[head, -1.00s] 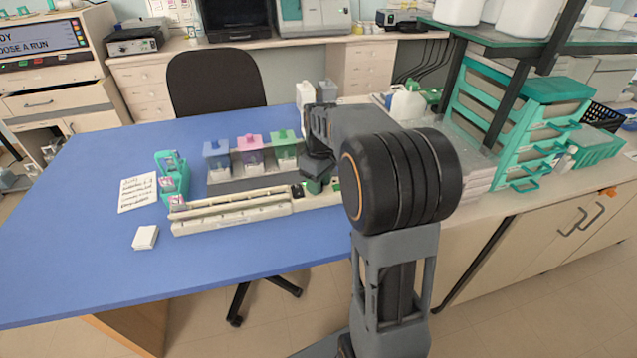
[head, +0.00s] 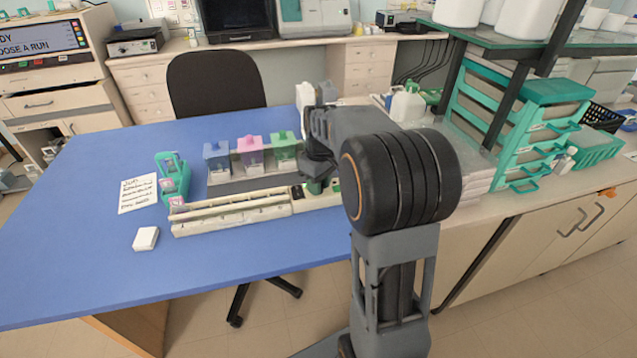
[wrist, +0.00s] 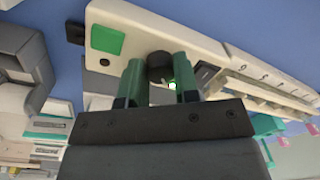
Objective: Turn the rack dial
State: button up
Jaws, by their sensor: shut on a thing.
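The rack dial (wrist: 160,68) is a small black knob on the cream end of the long staining rack (wrist: 211,52). In the wrist view my gripper (wrist: 158,84) has its two green fingers on either side of the dial, shut on it. A green light glows beside the knob, and a green square (wrist: 107,39) sits on the same panel. In the head view the rack (head: 235,212) lies along the blue table, and my gripper (head: 316,186) is at its right end. The dial is hidden there behind my gripper.
Blue, pink and green staining jars (head: 249,148) stand in a row behind the rack. A teal slide holder (head: 172,176), a written note (head: 138,193) and a small white box (head: 145,239) lie to the left. The table's front left is clear.

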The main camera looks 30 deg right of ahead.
jog(key=m+p, duration=0.1)
jog(key=m, duration=0.4)
jog(key=shift+r, duration=0.1)
jog(key=m+p, duration=0.1)
jog(key=m, duration=0.3)
jog(key=shift+m, duration=0.3)
jog(key=m+p, duration=0.1)
jog(key=m, duration=0.3)
jog(key=shift+m+t, duration=0.3)
jog(key=m+p, duration=0.1)
jog(key=m, duration=0.3)
jog(key=shift+m, duration=0.6)
jog(key=o, duration=0.6)
jog(key=shift+o, duration=0.2)
notch_tip(320, 180, up, 14)
jog(key=shift+s+p, duration=0.35)
jog(key=shift+f, duration=0.2)
